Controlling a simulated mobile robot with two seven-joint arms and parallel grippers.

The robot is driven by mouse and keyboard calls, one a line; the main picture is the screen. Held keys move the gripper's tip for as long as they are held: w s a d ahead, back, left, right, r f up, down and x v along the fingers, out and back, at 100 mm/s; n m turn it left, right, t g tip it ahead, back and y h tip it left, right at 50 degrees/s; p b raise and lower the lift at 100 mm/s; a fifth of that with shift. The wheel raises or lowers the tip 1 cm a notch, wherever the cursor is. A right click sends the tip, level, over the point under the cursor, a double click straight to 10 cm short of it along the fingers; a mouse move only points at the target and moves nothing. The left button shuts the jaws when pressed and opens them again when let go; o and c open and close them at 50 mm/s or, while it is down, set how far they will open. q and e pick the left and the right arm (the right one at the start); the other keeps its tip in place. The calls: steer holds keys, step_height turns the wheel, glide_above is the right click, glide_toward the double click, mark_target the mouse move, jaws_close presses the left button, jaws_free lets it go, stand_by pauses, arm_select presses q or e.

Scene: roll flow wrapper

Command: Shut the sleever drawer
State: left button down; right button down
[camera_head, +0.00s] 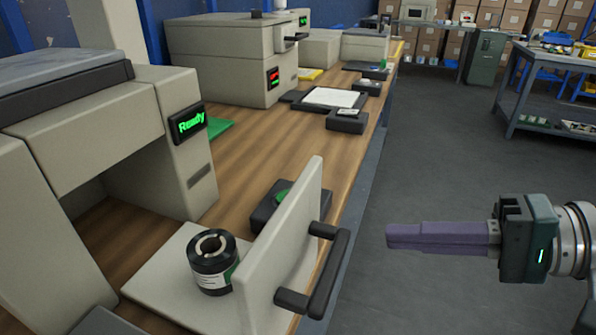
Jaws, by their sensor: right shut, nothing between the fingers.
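The sleever drawer (165,285) is pulled out from the large beige machine at the left, over the wooden bench. Its upright front panel (285,250) carries a black bar handle (328,275) on its outer face. A black roll (212,262) with a white and green label stands upright on the drawer floor behind the panel. The machine's display (188,123) reads "Ready" in green. My right gripper (388,236) is shut and empty. Its purple fingers point left, to the right of the handle and apart from it. My left gripper is not in view.
A black box with a green button (283,200) sits on the bench just behind the drawer front. Other beige machines (232,65) and a black tray with white sheets (330,98) stand farther along. The floor (440,150) right of the bench is clear.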

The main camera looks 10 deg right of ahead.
mark_target(345, 228)
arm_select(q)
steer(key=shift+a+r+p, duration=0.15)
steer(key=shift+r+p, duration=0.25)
arm_select(e)
steer(key=x, duration=0.5)
steer(key=r+x, duration=0.1)
steer(key=x, duration=0.1)
steer(key=shift+w+a, duration=0.2)
steer(key=shift+a, duration=0.1)
